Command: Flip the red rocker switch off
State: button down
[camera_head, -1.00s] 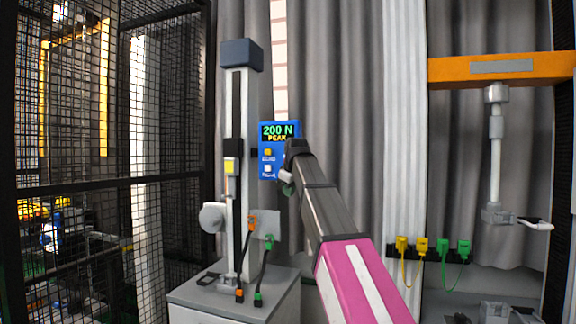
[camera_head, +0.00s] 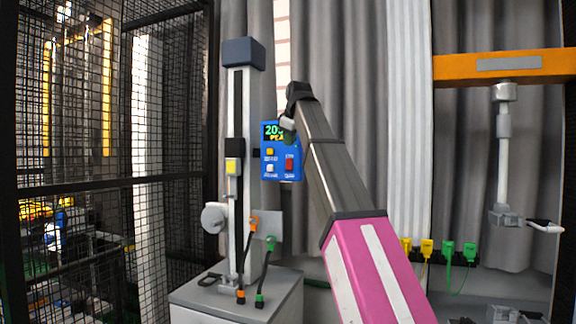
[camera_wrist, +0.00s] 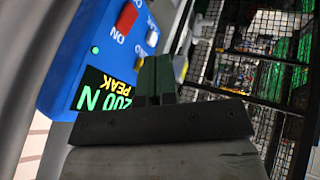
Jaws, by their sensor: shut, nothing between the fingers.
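The blue control box (camera_head: 268,160) hangs beside the tall test column. The red rocker switch (camera_head: 290,162) is at its lower right and uncovered; it also shows in the wrist view (camera_wrist: 127,17), with an "ON" label beside it. Which side of the rocker is pressed is unclear. My gripper (camera_head: 287,136) is shut and empty in front of the box's upper part, above the switch. It covers part of the display (camera_head: 272,131). In the wrist view the dark green fingers (camera_wrist: 156,68) are together, beside the display and apart from the switch.
A yellow button (camera_head: 270,152) and a white button (camera_head: 270,168) sit left of the switch. A green light (camera_wrist: 95,50) glows on the box. The grey column (camera_head: 237,100) and a mesh fence (camera_head: 165,100) stand to the left. An orange beam (camera_head: 505,66) is at right.

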aim_at(288, 164)
jog(key=x, duration=0.3)
jog(key=w+x, duration=0.1)
jog(key=x, duration=0.3)
jog(key=d+x, duration=0.1)
jog(key=x, duration=0.3)
jog(key=shift+w+d+r, duration=0.1)
jog(key=shift+w+r, duration=0.15)
jog(key=shift+w, duration=0.15)
jog(key=shift+w+d+f, duration=0.15)
jog(key=shift+w+d, duration=0.1)
jog(key=shift+w, duration=0.4)
jog(key=shift+f, duration=0.1)
jog(key=shift+w+d+f+t, duration=0.1)
jog(key=shift+f+t, duration=0.05)
jog(key=shift+t, duration=0.25)
jog(key=shift+w, duration=0.1)
jog(key=shift+r, duration=0.25)
